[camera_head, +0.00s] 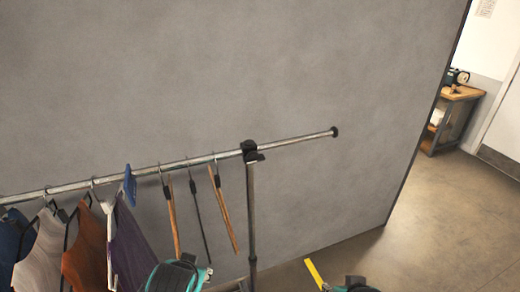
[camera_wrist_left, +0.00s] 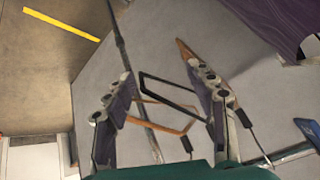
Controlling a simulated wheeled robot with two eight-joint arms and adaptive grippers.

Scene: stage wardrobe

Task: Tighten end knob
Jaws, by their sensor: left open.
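The clothes rail (camera_head: 295,140) slants up to the right in the head view. A small black end knob (camera_head: 335,131) caps its right end, with nothing touching it. My left gripper (camera_wrist_left: 160,72) is open in the left wrist view, with hangers showing between and behind its fingers. In the head view, a teal and black part of my left arm shows at the bottom, below the hangers, with its fingers unclear. My right gripper (camera_head: 352,286) shows only in part at the bottom edge, well below the end knob; its fingers cannot be made out.
A black clamp (camera_head: 249,151) joins the rail to an upright post (camera_head: 252,215). Empty hangers (camera_head: 222,205) hang left of the post, with several garments (camera_head: 85,245) farther left. A grey wall panel (camera_head: 300,60) stands behind. A yellow strip (camera_head: 314,272) shows at the bottom.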

